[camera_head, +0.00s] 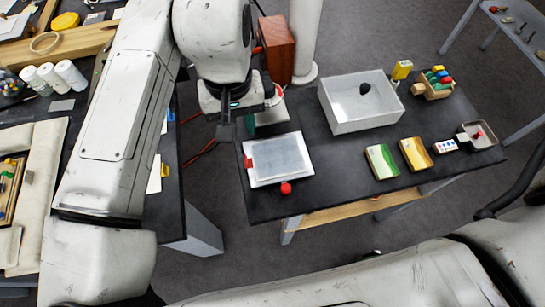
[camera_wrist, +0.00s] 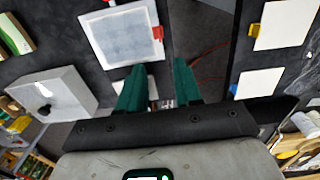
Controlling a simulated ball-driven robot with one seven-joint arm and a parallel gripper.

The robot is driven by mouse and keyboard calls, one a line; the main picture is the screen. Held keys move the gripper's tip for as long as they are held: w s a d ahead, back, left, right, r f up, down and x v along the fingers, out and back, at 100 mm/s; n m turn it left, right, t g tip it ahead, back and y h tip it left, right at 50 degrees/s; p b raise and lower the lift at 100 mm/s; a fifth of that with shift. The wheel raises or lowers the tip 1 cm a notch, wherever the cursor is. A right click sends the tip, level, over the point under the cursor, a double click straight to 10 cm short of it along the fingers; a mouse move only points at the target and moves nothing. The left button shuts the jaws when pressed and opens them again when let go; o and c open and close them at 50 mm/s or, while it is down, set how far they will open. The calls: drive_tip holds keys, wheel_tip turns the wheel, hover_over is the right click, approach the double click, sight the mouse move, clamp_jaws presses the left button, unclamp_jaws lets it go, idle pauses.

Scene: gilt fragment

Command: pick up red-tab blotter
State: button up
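The red-tab blotter (camera_head: 280,159) lies flat near the left end of the dark table, a white sheet with a grey-blue middle. Its red tab (camera_head: 249,162) is on its left edge. In the wrist view the blotter (camera_wrist: 122,36) is at the top, left of centre, with the tab on its right side. My gripper (camera_head: 238,134) is above the table's left end, beyond the blotter in the head view. In the wrist view its two green fingers (camera_wrist: 158,66) stand apart with nothing held between them. They appear apart from the blotter.
A white open bin (camera_head: 360,118) stands right of the blotter. A red ball (camera_head: 286,188) touches or nearly touches its near edge. Green (camera_head: 381,161) and yellow (camera_head: 415,154) blocks lie further right. A gap separates the left table, where yellow-tab (camera_wrist: 280,25) and blue-tab (camera_wrist: 260,83) sheets lie.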

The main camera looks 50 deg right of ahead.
sight(246, 159)
wheel_tip(246, 159, down, 13)
drive_tip(key=shift+f, duration=0.15)
idle(0.6)
clamp_jaws()
idle(0.4)
